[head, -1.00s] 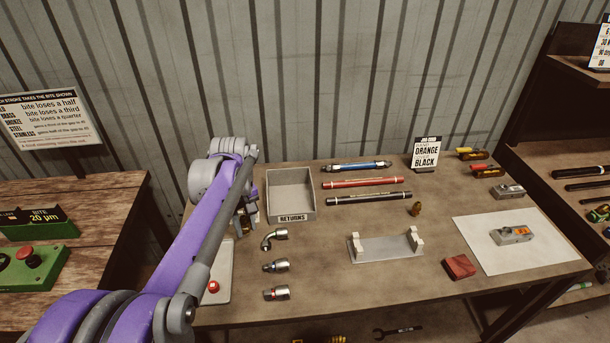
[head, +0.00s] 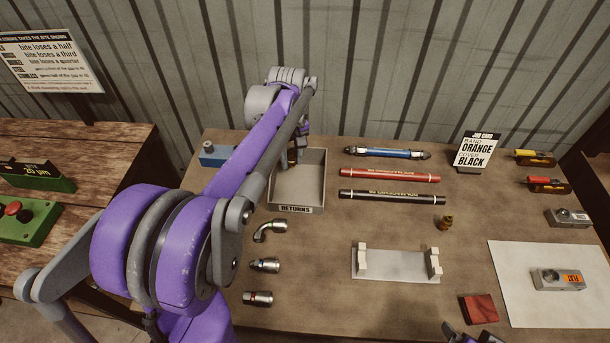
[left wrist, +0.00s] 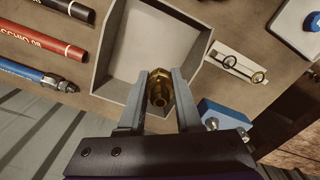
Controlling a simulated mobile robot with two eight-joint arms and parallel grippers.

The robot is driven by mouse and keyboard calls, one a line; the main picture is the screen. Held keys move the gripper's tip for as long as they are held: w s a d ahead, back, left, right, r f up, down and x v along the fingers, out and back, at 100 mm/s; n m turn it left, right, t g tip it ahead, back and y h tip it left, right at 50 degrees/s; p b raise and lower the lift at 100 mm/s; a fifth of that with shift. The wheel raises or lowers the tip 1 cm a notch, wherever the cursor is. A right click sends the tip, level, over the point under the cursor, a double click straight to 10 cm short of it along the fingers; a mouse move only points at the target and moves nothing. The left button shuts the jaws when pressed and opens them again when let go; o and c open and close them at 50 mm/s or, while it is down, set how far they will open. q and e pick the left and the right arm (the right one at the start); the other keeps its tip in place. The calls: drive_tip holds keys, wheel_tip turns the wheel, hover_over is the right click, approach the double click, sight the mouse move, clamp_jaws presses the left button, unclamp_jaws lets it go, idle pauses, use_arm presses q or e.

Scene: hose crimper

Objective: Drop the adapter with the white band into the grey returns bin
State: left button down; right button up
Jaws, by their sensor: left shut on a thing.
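In the left wrist view my left gripper (left wrist: 166,90) is shut on a brass hex adapter (left wrist: 158,92). No white band can be made out on it from here. The adapter is over the grey returns bin (left wrist: 104,62), whose empty floor shows beyond the fingertips. In the head view the grey returns bin (head: 297,209) stands at the table's back left, labelled RETURNS. My left gripper (head: 294,157) is over its back left part, mostly hidden by my arm. A piece of what looks like my right gripper (head: 474,337) shows at the bottom edge, its jaws unclear.
Right of the bin lie a blue hose (head: 388,153), a red hose (head: 390,175) and a black hose (head: 392,198). Several metal fittings (head: 265,265) lie in front of it. Another brass fitting (head: 446,223) stands near a white cradle (head: 396,266). A blue block (head: 214,154) is left of the bin.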

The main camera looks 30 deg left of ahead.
use_arm(q)
drive_tip(key=shift+f+b, duration=1.05)
drive_tip(key=shift+f, duration=1.35)
use_arm(e)
drive_tip(key=f, duration=0.1)
drive_tip(key=s+f, duration=0.1)
drive_tip(key=f, duration=0.1)
drive_tip(key=shift+s+f, duration=0.1)
drive_tip(key=shift+f, duration=0.1)
use_arm(q)
drive_tip(key=shift+w, duration=0.1)
drive_tip(key=c, duration=0.5)
unclamp_jaws()
drive_tip(key=shift+r, duration=0.1)
wheel_tip(320, 180, up, 11)
drive_tip(key=shift+f+p, duration=0.1)
drive_tip(key=shift+p, duration=0.25)
use_arm(e)
drive_tip(key=shift+w+r, duration=0.2)
drive_tip(key=shift+r, duration=0.25)
